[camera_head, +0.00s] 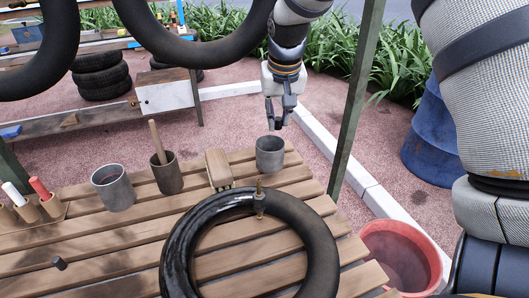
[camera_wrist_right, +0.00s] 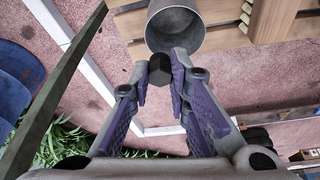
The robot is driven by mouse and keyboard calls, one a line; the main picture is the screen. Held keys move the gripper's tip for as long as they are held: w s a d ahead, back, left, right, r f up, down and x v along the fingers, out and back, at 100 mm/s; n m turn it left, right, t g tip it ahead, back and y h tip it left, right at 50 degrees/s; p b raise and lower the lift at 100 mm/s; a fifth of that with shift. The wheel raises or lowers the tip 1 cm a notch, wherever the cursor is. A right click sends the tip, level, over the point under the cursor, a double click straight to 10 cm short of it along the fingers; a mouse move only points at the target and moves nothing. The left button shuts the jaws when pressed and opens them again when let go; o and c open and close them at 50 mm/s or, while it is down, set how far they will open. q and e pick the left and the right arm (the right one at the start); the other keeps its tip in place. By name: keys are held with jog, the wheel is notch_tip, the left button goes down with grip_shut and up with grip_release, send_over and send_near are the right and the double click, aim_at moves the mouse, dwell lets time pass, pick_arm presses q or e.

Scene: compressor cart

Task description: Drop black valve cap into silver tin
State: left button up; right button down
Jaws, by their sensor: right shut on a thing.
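My right gripper (camera_head: 277,121) is shut on a small black cap (camera_wrist_right: 159,69), held between its fingertips in the right wrist view. In the head view the gripper points down just above and behind a grey metal tin (camera_head: 270,155) at the table's far right corner. In the wrist view the tin (camera_wrist_right: 176,28) stands open just beyond the fingertips, and the cap is outside its rim in the picture. A second grey metal tin (camera_head: 113,188) stands upright farther left. My left gripper is not in view.
The slatted table (camera_head: 110,238) carries a black tube ring (camera_head: 322,250) with a brass valve, a wooden brush (camera_head: 218,168), a dark cup (camera_head: 166,176) with a stick, and a small dark cylinder (camera_head: 59,264). A green post (camera_head: 356,100) stands right of the gripper.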

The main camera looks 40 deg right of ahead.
notch_tip(320, 180, down, 5)
jog(key=shift+s+r+b, duration=0.1)
jog(key=shift+b, duration=0.3)
jog(key=shift+r, duration=0.1)
jog(key=c, duration=1.4)
grip_release()
jog(key=shift+c, duration=0.2)
jog(key=v, duration=1.2)
